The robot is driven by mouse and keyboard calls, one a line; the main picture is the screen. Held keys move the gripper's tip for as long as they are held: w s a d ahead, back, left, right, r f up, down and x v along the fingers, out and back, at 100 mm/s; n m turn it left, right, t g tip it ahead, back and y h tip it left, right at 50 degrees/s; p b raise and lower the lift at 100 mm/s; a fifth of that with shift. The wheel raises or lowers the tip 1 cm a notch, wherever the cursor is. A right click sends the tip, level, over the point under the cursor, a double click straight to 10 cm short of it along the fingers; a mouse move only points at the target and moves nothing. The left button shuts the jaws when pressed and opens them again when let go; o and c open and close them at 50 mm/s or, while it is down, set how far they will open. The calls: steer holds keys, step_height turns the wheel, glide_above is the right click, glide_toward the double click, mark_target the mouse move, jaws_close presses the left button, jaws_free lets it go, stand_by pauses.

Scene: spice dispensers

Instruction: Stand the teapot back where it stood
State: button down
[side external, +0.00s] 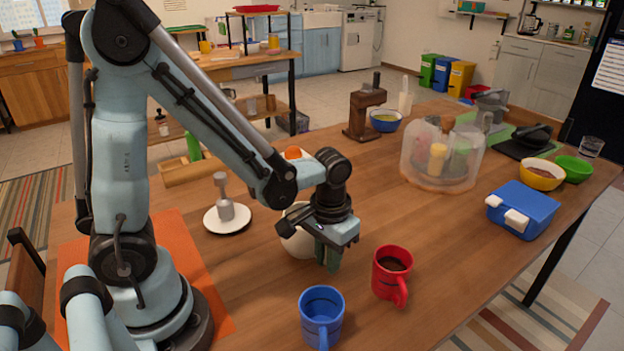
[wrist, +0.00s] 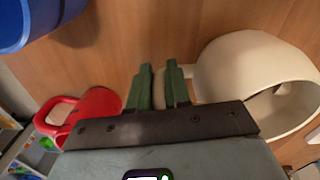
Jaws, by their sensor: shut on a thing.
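The teapot is a cream-white rounded pot (side external: 297,243), partly hidden behind my gripper in the side view. In the wrist view the teapot (wrist: 222,68) is on the right, with its hollow inside visible. My gripper (side external: 328,260) is low over the table's middle. In the wrist view its green fingers (wrist: 161,88) are closed on a narrow cream part, which looks like the teapot's handle. I cannot tell whether the teapot's base touches the table or how far it tilts.
A red mug (side external: 391,274) with dark contents stands right of my gripper. A blue mug (side external: 321,318) stands in front. A white saucer (side external: 227,220) with a grey utensil is left. A clear round container (side external: 440,160) and blue lunchbox (side external: 522,210) stand farther right.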

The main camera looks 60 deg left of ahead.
steer(key=shift+f, duration=0.1)
steer(key=c, duration=1.1)
jaws_free()
step_height(320, 180, up, 12)
steer(key=shift+r, duration=0.1)
steer(key=shift+s+a+r+t, duration=0.1)
steer(key=shift+s+a+t, duration=0.15)
steer(key=shift+t, duration=0.15)
steer(key=t, duration=0.2)
steer(key=a+m+t, duration=0.1)
steer(key=t, duration=0.1)
steer(key=s+a+m+t, duration=0.1)
steer(key=t, duration=0.1)
steer(key=shift+a+r, duration=0.1)
steer(key=shift+a, duration=0.05)
